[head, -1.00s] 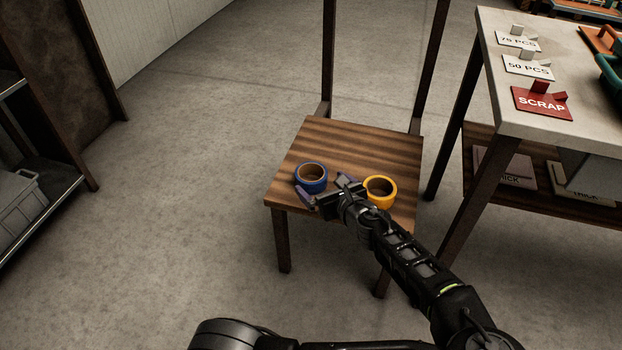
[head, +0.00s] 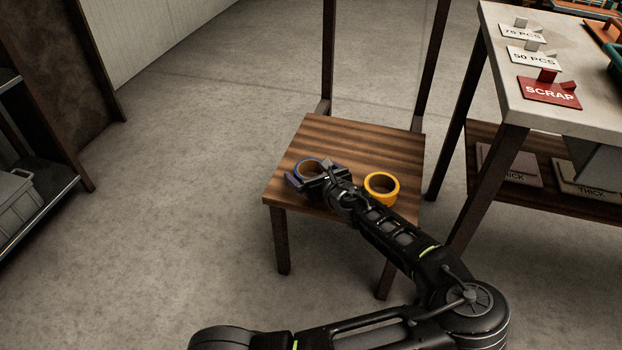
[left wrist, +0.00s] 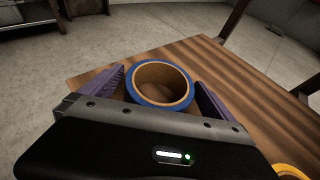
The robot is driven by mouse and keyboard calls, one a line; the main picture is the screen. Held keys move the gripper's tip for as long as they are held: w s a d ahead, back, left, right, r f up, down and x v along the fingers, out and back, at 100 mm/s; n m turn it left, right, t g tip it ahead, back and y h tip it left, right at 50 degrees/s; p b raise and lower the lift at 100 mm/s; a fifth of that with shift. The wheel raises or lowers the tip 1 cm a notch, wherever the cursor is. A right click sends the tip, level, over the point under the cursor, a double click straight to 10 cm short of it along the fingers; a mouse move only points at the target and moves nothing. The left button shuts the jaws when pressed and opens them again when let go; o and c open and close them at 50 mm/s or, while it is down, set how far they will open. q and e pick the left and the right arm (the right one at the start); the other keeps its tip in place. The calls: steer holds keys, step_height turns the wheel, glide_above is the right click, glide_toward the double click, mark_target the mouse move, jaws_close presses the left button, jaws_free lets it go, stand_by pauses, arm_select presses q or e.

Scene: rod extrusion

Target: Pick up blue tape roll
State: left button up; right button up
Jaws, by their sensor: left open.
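The blue tape roll (head: 307,169) lies flat on the wooden chair seat (head: 375,150), near its left side. In the left wrist view the blue tape roll (left wrist: 160,101) sits between two purple-faced fingers. My left gripper (head: 309,178) is open around the roll, one finger on each side. The left wrist view shows my left gripper (left wrist: 163,95) with a small gap visible at the fingers. The near part of the roll is hidden behind the gripper in the head view. My right gripper is not in view.
A yellow tape roll (head: 381,187) lies on the seat just right of my left gripper. Chair uprights rise at the back of the seat. A table with sign cards (head: 549,90) stands at the right, and a shelf with a grey bin (head: 18,202) at the left.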

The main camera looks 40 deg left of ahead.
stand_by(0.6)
arm_select(q)
steer(key=c, duration=1.5)
